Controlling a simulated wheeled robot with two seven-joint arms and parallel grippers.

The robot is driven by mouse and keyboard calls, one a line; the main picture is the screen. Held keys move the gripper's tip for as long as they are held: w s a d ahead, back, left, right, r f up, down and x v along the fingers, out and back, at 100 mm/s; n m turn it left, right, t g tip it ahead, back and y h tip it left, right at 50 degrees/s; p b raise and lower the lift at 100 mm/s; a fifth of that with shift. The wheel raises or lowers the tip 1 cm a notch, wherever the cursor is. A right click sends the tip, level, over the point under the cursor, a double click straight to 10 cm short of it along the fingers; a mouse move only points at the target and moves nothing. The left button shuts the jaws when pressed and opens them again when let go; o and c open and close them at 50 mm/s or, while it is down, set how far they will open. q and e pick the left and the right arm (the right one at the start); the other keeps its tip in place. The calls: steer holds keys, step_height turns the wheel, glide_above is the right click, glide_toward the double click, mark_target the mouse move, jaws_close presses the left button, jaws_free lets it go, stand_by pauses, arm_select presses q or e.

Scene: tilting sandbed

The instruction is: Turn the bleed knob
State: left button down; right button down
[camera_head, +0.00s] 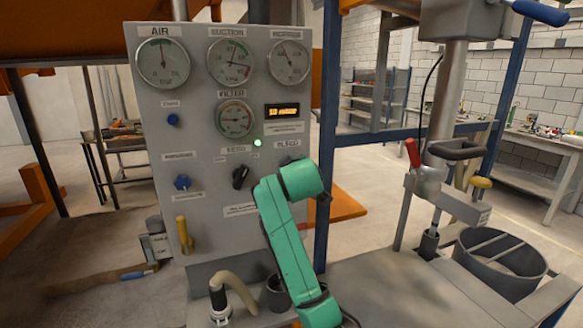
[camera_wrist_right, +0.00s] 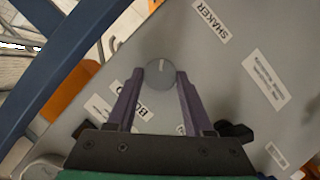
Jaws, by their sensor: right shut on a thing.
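The bleed knob (camera_wrist_right: 160,73) is a round grey knob with a white mark on its face, seen in the right wrist view. My right gripper (camera_wrist_right: 157,80) is shut on it, with one dark finger on each side. In the head view the bleed label (camera_head: 287,143) shows at the right of the grey panel (camera_head: 135,100). My green right arm covers the area just below this label, so the knob and fingertips cannot be made out there. My left gripper is in neither view.
The panel carries several round gauges (camera_head: 163,63), a lit display (camera_head: 285,111), a green light (camera_head: 257,142), a black knob (camera_head: 241,177), blue knobs (camera_head: 182,182) and a yellow lever (camera_head: 184,235). A blue post (camera_head: 326,120) stands close on the right. A metal bucket (camera_head: 500,265) stands farther right.

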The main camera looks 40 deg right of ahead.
steer(key=shift+c, duration=1.5)
jaws_free()
steer(key=b+v, duration=0.3)
steer(key=v, duration=1.1)
steer(key=shift+s+a+r, duration=0.1)
steer(key=shift+s, duration=0.05)
